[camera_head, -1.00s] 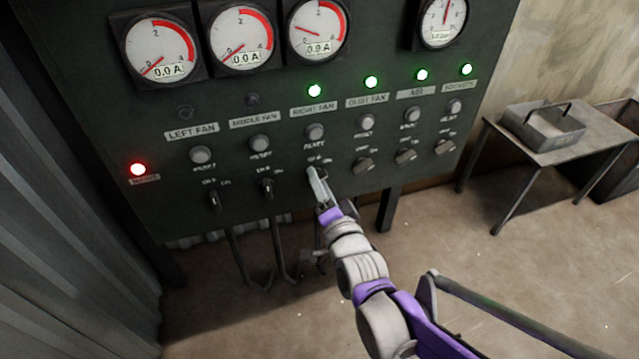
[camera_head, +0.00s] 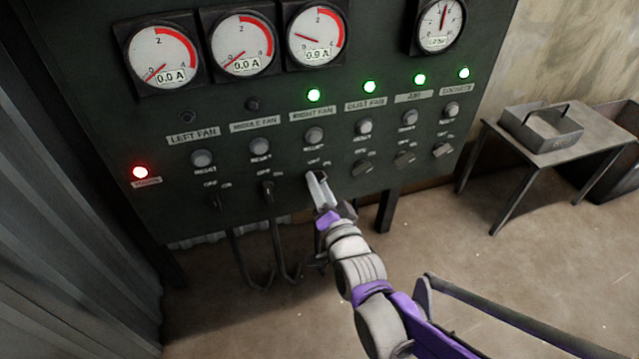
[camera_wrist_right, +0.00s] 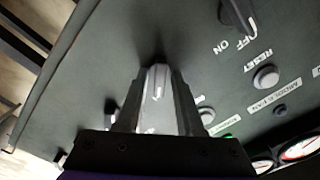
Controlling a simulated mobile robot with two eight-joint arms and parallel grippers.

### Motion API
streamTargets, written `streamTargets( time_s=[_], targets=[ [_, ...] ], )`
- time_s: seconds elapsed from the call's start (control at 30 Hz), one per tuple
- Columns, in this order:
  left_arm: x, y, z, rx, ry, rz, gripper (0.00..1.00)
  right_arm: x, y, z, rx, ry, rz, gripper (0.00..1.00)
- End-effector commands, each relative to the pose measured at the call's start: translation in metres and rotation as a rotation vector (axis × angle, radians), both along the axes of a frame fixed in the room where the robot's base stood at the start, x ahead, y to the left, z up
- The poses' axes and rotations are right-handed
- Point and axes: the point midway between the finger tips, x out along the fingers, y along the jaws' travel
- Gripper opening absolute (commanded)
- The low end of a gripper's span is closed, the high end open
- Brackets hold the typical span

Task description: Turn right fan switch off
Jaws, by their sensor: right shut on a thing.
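The right fan switch is a small knob on the dark green panel, below the "RIGHT FAN" label (camera_head: 312,113) and its reset button (camera_head: 314,136). My right gripper (camera_head: 317,182) is at this switch and hides it in the head view. In the right wrist view, the fingers are shut on the light-tipped switch (camera_wrist_right: 158,78). The right fan lamp (camera_head: 314,95) glows green. The needle of the gauge above it (camera_head: 318,38) stands off its lowest mark. My left gripper is not in view.
The middle fan switch (camera_head: 267,190) and left fan switch (camera_head: 216,201) are to the left. The dust fan switch (camera_head: 362,168) is close on the right. A red lamp (camera_head: 140,172) glows at the panel's left. A metal table (camera_head: 575,150) stands at right.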

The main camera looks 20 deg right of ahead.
Motion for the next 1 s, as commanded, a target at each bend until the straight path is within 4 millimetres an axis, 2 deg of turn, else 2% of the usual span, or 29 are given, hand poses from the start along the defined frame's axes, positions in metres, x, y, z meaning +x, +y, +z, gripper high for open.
streamTargets(
  time_s=[0.6,1.0],
  targets=[
    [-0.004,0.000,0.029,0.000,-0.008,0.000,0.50,0.000,0.000,0.001,-0.566,-0.019,0.000,0.00],
    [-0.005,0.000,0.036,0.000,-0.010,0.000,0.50,0.000,-0.001,0.000,-0.801,-0.026,0.000,0.00]
  ],
)
